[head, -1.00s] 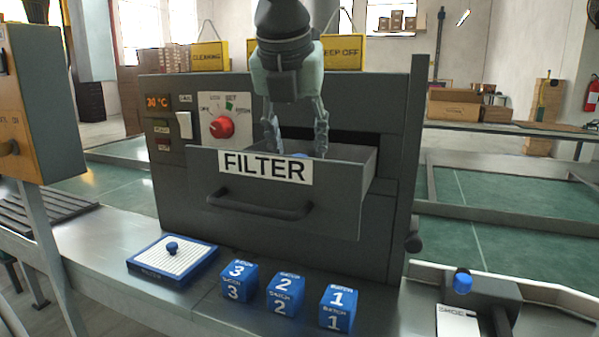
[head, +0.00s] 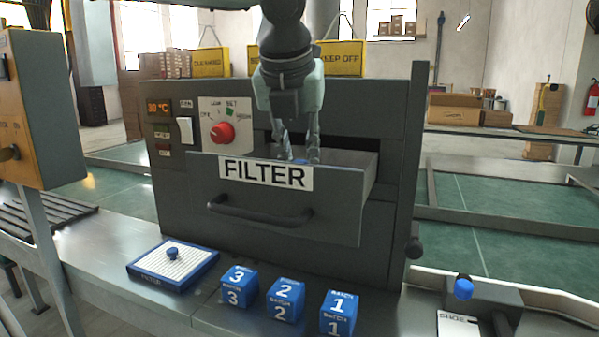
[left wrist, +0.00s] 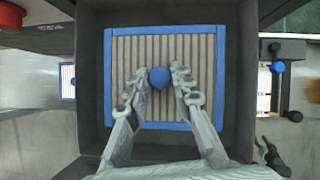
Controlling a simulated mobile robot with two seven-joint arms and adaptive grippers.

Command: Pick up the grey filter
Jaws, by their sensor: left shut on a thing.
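The grey filter (left wrist: 196,50) lies inside the open drawer in the left wrist view. It has a grey-brown ribbed face, a blue frame and a round blue knob (left wrist: 159,77) in the middle. My left gripper (left wrist: 157,86) is shut on the knob, one finger on each side. In the head view my left gripper (head: 300,157) reaches down into the drawer (head: 335,205) marked FILTER. The drawer's front wall hides most of the grey filter there. My right gripper is not in view.
A white filter (head: 190,262) with a blue frame and knob lies on the bench left of several blue numbered batch cubes (head: 285,300). The machine's panel has a red knob (head: 222,133). A small device with a blue button (head: 463,288) is at the right.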

